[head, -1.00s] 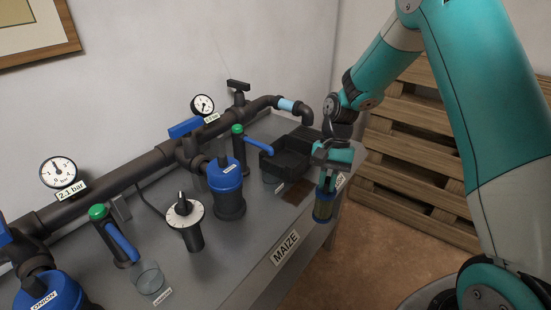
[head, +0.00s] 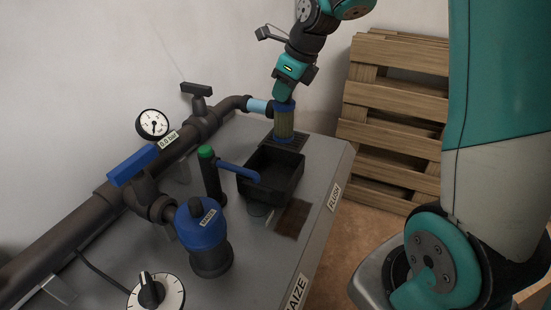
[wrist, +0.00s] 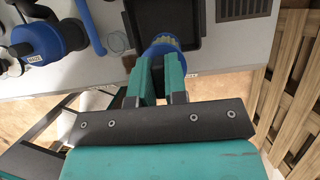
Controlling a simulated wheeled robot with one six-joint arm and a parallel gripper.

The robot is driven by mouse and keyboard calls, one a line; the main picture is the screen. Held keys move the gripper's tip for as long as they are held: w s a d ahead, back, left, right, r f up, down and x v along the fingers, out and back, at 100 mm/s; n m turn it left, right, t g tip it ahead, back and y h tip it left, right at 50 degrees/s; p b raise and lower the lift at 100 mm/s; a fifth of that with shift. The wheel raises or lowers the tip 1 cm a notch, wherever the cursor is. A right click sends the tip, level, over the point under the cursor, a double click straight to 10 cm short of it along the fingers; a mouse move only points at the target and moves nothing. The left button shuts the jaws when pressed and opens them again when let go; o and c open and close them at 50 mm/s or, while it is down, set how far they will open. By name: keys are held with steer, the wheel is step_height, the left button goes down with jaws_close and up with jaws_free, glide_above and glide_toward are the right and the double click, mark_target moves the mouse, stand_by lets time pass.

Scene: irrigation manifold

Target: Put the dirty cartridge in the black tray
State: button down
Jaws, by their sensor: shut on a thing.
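The dirty cartridge (head: 284,122), an olive-brown cylinder with blue ends, is held upright in my gripper (head: 284,98). In the head view it shows just behind the black tray, in front of a dark grate. The black tray (head: 291,190) is an open box on the bench and looks empty. In the wrist view my gripper (wrist: 161,88) is shut on the cartridge (wrist: 162,42), whose blue end shows between the fingers, over the edge of the tray (wrist: 198,22). The cartridge's height above the bench is hard to tell.
A blue-lidded filter housing (head: 205,228) and a green-topped post with a blue lever (head: 235,171) stand left of the tray. A dark pipe (head: 75,235) with a pressure gauge (head: 153,124) runs along the wall. Wooden pallets (head: 395,105) lean behind the bench.

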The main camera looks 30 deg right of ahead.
step_height(320, 180, down, 17)
steer(key=b, duration=0.1)
steer(key=shift+r, duration=0.2)
steer(key=shift+f, duration=0.15)
steer(key=c, duration=1.1)
jaws_free()
steer(key=shift+c, duration=0.2)
